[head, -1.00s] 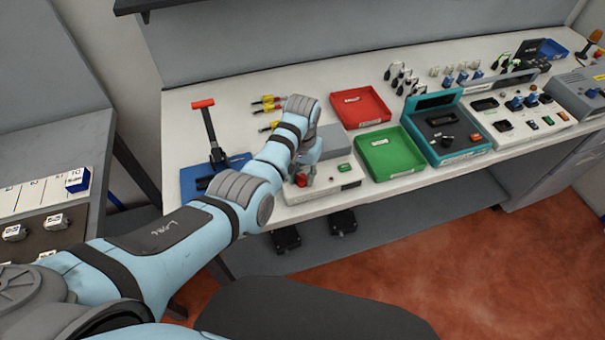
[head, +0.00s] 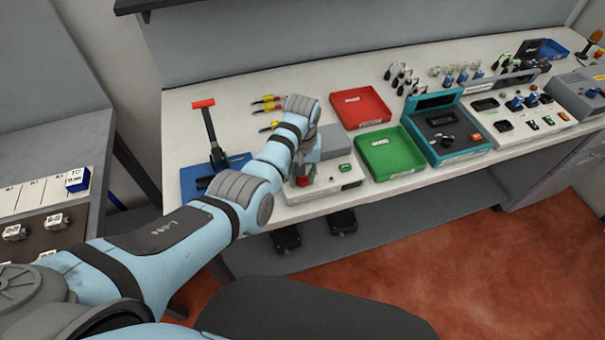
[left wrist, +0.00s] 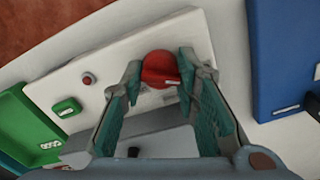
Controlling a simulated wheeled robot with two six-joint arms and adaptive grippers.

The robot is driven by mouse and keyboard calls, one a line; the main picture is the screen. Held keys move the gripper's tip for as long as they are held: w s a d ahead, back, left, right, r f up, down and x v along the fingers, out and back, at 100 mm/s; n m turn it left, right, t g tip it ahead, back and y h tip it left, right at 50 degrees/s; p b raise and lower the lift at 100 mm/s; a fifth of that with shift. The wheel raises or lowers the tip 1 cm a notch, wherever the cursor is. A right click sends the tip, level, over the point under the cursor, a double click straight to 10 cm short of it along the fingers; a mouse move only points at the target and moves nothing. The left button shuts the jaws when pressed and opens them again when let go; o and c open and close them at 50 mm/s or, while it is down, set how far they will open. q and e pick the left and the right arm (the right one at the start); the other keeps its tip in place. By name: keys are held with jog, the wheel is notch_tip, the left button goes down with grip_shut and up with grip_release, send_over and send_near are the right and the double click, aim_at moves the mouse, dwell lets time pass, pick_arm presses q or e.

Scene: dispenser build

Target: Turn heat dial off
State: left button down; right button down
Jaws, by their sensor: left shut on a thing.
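The heat dial is a round red knob (left wrist: 160,69) on a white box; it also shows in the head view (head: 302,182), low on the box's front left. My left gripper (left wrist: 160,84) is shut on the red dial, with one finger on each side of it. In the head view the same gripper (head: 304,172) reaches down over the white box (head: 330,184) and partly hides the dial. A pale mark shows on the dial's face in the left wrist view. My right gripper is in neither view.
A green tray (head: 411,167) stands right of the box, with a red tray (head: 386,122) behind it. A blue press with a red-handled lever (head: 211,135) stands to the left. A small green button (head: 345,168) sits on the box. Yellow-handled tools (head: 267,107) lie behind.

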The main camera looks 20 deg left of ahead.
pick_arm(q)
jog(key=c, duration=1.2)
grip_release()
jog(key=shift+s+f, duration=0.15)
jog(key=shift+r, duration=0.5)
notch_tip(320, 180, up, 7)
jog(key=shift+f, duration=0.2)
